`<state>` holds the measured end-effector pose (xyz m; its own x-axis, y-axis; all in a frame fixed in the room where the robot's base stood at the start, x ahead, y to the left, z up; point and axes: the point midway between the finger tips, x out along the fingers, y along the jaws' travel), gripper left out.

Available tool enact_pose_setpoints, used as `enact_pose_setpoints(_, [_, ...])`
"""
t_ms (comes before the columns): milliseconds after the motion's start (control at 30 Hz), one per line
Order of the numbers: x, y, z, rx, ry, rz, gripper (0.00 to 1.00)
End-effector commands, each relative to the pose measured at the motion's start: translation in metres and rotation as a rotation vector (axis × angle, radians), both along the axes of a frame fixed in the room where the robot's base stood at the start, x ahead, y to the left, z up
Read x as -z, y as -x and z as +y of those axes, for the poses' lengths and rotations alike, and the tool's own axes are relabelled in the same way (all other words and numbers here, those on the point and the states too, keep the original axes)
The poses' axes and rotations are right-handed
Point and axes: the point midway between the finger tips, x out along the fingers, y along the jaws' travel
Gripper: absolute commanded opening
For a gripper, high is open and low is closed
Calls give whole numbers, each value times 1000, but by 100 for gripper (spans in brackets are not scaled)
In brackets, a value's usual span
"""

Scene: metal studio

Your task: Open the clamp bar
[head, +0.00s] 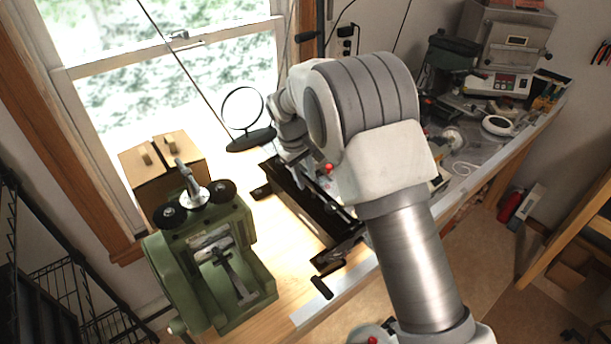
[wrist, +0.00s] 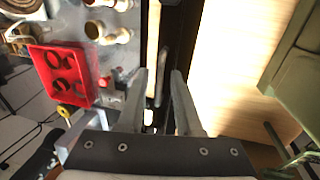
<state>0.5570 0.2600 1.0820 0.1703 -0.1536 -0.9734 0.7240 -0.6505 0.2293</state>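A long black bench tool (head: 303,213) lies across the wooden bench, with a black-gripped handle (head: 322,287) at its near end. The clamp bar cannot be clearly told apart from the rest of this dark tool. In the wrist view a long dark strip (wrist: 166,40) of it runs up past my fingers. My gripper (wrist: 160,72) is open, its two pale fingers apart, pointing down over the tool. Dark parts show in the gap, and nothing is visibly gripped. Contact with the tool cannot be told. In the head view my arm hides part of the tool and most of my gripper.
A green machine (head: 207,262) stands left of the tool, with cardboard boxes (head: 140,165) behind it. A round mirror on a stand (head: 250,138) is at the back. A red tray (wrist: 48,62) lies left of my fingers. Bare wood (wrist: 225,60) shows to their right.

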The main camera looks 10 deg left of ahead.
Motion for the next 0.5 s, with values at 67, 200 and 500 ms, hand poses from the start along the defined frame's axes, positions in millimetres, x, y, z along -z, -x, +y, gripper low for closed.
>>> enact_pose_setpoints(67, [0, 0, 0, 0, 0, 0, 17])
enact_pose_setpoints(200, [0, 0, 0, 0, 0, 0, 0])
enact_pose_setpoints(500, [-1, 0, 0, 0, -1, -1, 0])
